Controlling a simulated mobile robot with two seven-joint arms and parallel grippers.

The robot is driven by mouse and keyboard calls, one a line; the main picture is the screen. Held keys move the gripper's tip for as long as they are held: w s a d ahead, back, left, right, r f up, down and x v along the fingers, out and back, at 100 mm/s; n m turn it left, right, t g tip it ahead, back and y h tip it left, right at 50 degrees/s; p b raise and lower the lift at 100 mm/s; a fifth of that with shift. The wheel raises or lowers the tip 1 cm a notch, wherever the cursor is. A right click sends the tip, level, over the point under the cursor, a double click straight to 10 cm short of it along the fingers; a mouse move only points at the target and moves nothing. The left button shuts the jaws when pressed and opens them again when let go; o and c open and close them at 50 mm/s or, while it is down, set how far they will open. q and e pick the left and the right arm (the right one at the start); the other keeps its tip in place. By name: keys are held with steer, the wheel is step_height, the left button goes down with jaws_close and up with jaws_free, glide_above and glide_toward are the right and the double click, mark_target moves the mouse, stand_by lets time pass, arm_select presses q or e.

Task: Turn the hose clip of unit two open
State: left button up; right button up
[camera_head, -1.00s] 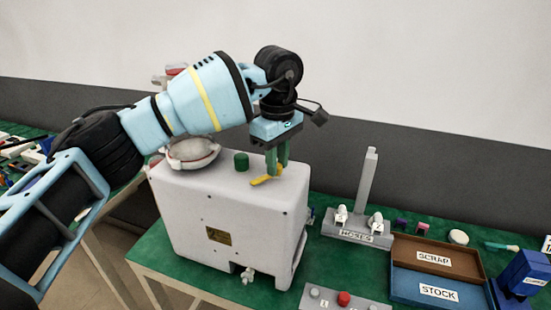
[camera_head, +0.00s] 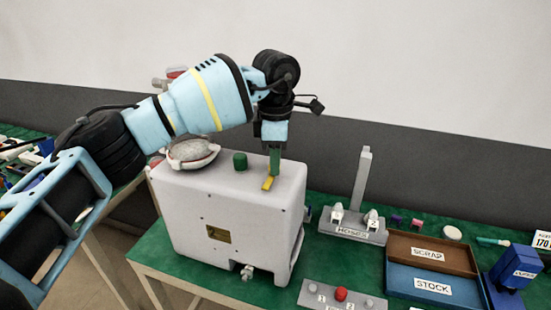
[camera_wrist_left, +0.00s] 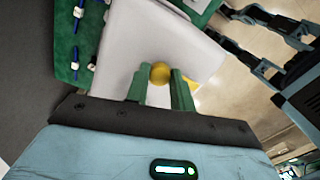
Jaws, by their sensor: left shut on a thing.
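The yellow hose clip (camera_head: 267,184) sits on top of the white canister unit (camera_head: 195,215), near its right end. Its lever points toward the front of the unit. A dark yellow plate (camera_head: 219,234) on the unit's front has a mark too small to read surely. My left gripper (camera_head: 274,173) points straight down with its green fingers shut on the clip. In the left wrist view the clip's round yellow top (camera_wrist_left: 160,73) lies between the two fingers, with part of its lever behind the right finger. My right gripper is not in view.
A green knob (camera_head: 240,160) and a pale round lid (camera_head: 192,151) are on the unit's top, left of the clip. To the right stand the hoses rack (camera_head: 351,234), the brown scrap tray (camera_head: 394,254) and the blue stock tray (camera_head: 395,287). A button box (camera_head: 322,304) is in front.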

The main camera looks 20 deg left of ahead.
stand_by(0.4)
arm_select(q)
steer(key=o, duration=1)
step_height(320, 180, up, 6)
steer(key=shift+r+b, duration=0.25)
steer(key=shift+b, duration=0.2)
steer(key=shift+r, duration=0.65)
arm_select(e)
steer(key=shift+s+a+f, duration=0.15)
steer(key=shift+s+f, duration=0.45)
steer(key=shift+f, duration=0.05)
